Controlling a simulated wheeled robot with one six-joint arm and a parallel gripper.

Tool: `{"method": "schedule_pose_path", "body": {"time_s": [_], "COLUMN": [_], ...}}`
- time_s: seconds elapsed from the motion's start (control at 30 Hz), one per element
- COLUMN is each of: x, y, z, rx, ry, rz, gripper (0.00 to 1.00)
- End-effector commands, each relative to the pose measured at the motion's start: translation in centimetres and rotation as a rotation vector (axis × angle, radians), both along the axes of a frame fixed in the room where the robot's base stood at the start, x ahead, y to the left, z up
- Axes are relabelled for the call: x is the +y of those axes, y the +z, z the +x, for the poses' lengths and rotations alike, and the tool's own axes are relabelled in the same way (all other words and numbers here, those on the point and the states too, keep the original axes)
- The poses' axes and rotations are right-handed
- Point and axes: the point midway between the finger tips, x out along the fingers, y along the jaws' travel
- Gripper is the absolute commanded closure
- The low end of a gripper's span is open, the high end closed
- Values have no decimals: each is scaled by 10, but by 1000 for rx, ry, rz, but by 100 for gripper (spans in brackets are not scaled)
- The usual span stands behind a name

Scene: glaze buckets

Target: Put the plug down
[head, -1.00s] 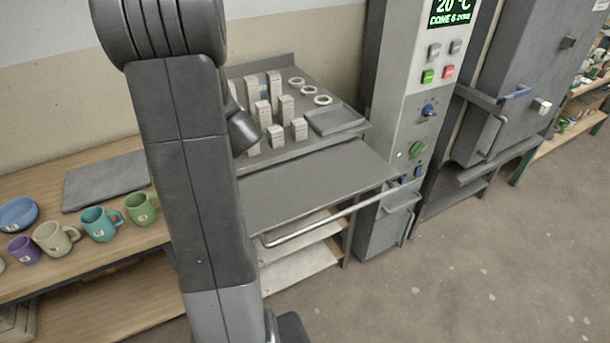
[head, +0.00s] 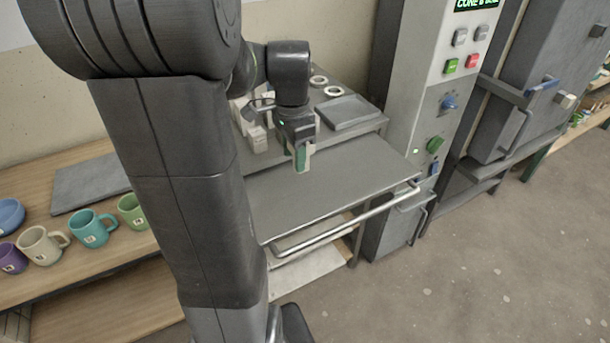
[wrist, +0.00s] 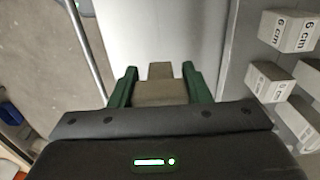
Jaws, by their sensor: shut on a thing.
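My gripper (head: 302,160) hangs over the grey pull-out shelf (head: 340,196) of the metal stand in the head view. In the wrist view my gripper (wrist: 160,88) has its green fingers shut on both sides of a grey-brown plug (wrist: 160,92). The plug has a wide block part and a narrower end pointing away from the wrist. The pale shelf surface (wrist: 175,30) lies beyond it. I cannot tell whether the plug touches the shelf. The plug is barely distinguishable in the head view.
Pale posts (wrist: 289,31), some marked 6 cm, stand at the right in the wrist view. Rings (head: 333,91) and a grey slab (head: 348,112) lie on the stand's back top. A rail (head: 345,222) edges the shelf. Mugs (head: 92,228) stand at left. The shelf's front is clear.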

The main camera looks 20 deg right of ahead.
Motion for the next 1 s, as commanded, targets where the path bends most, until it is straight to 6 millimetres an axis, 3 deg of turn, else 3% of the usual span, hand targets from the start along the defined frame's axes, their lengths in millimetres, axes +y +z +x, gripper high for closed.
{"method": "schedule_pose_path", "body": {"time_s": [0.1, 0.5, 0.83, 0.87, 0.93, 1.0], "x": [1, 1, 1, 1, 1, 1], "y": [-23, -70, -74, -74, -74, -73], "z": [0, 0, 1, 1, 0, 0], "rx": [4, 1, -1, -1, -1, -1], "ry": [0, 0, -1, -1, -1, -1], "rz": [3, 3, 2, 2, 2, 2], "gripper": [81, 81, 81, 51, 37, 35]}}
